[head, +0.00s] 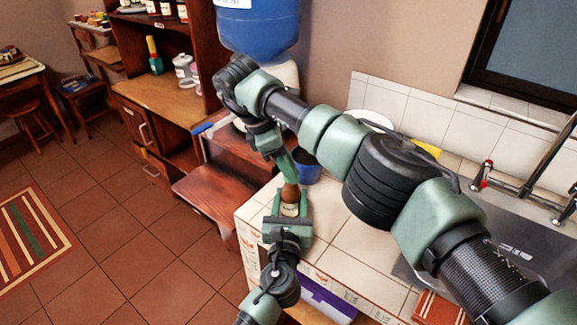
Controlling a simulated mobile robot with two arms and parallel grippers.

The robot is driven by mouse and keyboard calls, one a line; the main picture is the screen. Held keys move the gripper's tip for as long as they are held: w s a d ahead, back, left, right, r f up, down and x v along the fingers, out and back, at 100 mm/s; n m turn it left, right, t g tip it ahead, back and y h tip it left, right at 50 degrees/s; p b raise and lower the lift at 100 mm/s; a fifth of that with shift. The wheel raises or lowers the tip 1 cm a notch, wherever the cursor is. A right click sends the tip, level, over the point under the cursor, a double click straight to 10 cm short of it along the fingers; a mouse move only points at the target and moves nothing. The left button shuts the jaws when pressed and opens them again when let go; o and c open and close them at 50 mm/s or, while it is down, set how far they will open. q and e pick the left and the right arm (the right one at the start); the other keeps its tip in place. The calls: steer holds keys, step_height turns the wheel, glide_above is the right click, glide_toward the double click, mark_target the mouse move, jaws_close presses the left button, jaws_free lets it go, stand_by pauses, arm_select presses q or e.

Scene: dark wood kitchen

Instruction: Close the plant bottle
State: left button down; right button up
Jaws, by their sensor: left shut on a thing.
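A small brown bottle (289,208) with a pale label stands upright at the left end of the tiled counter (335,225). My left gripper (290,205) comes up from the bottom of the head view and is shut on the bottle, one finger on each side. My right arm crosses from the lower right, and my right gripper (288,170) points down right above the bottle's neck. Its fingertips look very close to the bottle top; I cannot tell whether they touch. No cap can be made out, and the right gripper's opening is unclear.
A dark blue pot (308,169) stands just behind the bottle. A large blue water jug (258,28) is behind my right wrist. The sink (515,232) and tap (545,150) are at right, with a red striped towel (437,308) at the front edge. The counter's middle is clear.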

steer(key=shift+o, duration=1.4)
steer(key=shift+r, duration=0.1)
steer(key=shift+r, duration=2.15)
steer(key=shift+c, duration=0.3)
